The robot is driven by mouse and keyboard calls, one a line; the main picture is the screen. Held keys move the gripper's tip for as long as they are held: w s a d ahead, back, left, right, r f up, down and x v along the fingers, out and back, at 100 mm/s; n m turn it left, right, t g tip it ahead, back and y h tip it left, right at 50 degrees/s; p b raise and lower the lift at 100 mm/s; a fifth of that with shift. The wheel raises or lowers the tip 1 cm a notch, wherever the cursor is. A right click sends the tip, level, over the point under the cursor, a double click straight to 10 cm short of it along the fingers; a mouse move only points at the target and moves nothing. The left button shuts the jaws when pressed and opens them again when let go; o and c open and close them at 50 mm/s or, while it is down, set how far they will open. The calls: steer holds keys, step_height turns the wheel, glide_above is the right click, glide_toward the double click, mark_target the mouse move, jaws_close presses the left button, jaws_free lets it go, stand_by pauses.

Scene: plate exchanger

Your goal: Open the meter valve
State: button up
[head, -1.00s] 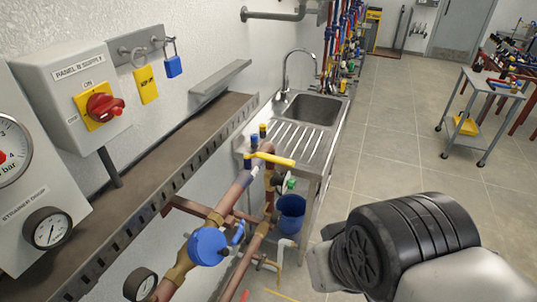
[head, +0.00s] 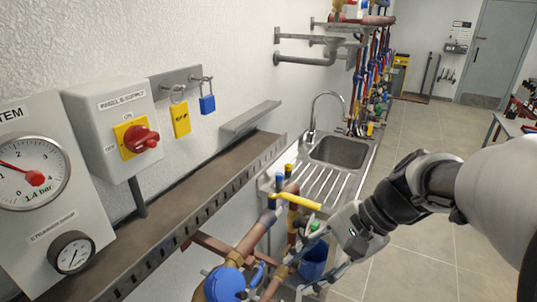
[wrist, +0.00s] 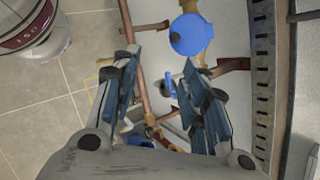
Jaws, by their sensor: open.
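The blue-lidded meter (head: 226,284) sits in the copper pipework at the bottom of the head view. A small blue lever (head: 257,273) stands beside it. Higher up the pipe is a valve with a long yellow lever (head: 298,200). No label shows which one is the meter valve. My gripper (head: 328,262) is just right of the pipework, pointing down. In the wrist view my gripper (wrist: 162,65) is open and empty, with the meter (wrist: 190,36) beyond its fingertips. A small blue and white part (wrist: 168,87) shows between the fingers, apparently farther off.
A steel sink (head: 340,150) stands behind the pipes, with a blue bucket (head: 313,264) below. A grey ledge (head: 190,205) runs along the wall on the left, under a panel with a red switch (head: 140,139). The tiled floor (head: 415,262) is clear on the right.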

steer(key=w+d+f+m+t+y, duration=0.2)
steer(key=w+d+m+y, duration=0.35)
steer(key=w, duration=0.45)
steer(key=m+t+y+b, duration=0.1)
steer(key=m+t+y, duration=0.1)
steer(key=m+t, duration=0.6)
glide_toward(303, 199)
steer(key=shift+m+g, duration=0.25)
steer(key=shift+g, duration=0.15)
steer(key=b+x, duration=0.3)
steer(key=x, duration=0.7)
steer(key=shift+w+r, duration=0.1)
steer(key=shift+r, duration=0.1)
steer(key=shift+c, duration=0.3)
jaws_close()
